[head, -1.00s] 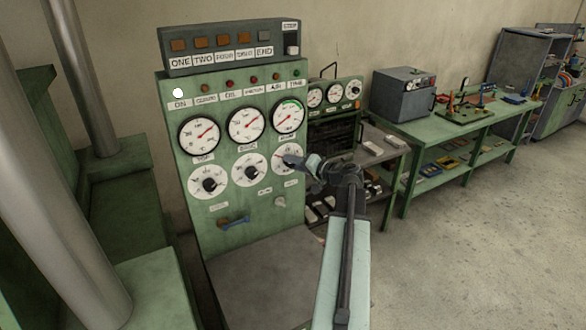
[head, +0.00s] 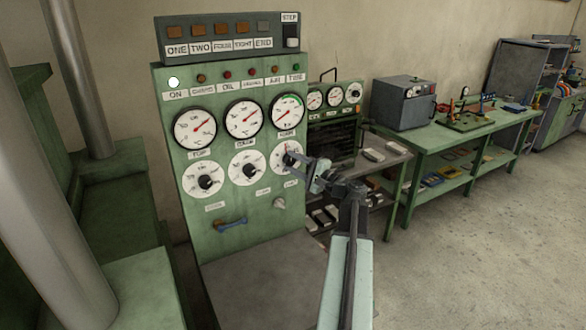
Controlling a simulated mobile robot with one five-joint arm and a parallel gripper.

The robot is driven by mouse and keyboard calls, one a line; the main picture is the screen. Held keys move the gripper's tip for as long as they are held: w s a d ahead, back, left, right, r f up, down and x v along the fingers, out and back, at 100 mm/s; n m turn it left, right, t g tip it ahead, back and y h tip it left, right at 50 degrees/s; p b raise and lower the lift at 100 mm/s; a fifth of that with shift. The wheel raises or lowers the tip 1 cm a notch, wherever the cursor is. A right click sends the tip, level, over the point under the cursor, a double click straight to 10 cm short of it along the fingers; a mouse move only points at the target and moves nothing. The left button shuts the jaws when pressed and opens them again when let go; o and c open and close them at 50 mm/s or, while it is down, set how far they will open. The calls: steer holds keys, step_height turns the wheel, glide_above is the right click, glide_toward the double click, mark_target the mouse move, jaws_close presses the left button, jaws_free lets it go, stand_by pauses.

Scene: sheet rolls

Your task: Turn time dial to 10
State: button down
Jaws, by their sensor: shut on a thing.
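The green control panel (head: 240,210) stands in front of me with three white dials in its lower row. My gripper (head: 291,160) is shut on the black knob of the rightmost lower dial (head: 284,148), which I take to be the time dial. A red pointer shows near the top of that dial's face. Its numbers are too small to read, and the gripper hides the knob and part of the lower right face. The left dial (head: 203,193) and the middle dial (head: 243,182) have free black knobs.
Three gauges with red needles, such as the right one (head: 285,122), sit above the dials. A blue handle (head: 230,224) and a small knob (head: 279,203) are below. A green workbench (head: 460,140) stands to the right, with open floor before it.

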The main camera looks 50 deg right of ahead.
steer(key=shift+f+m+b, duration=0.1)
steer(key=shift+m+b, duration=0.25)
steer(key=shift+m, duration=0.35)
steer(key=c, duration=0.9)
jaws_free()
steer(key=s+f+b, duration=0.1)
steer(key=s, duration=0.6)
steer(key=shift+s+d, duration=0.25)
steer(key=shift+s, duration=0.1)
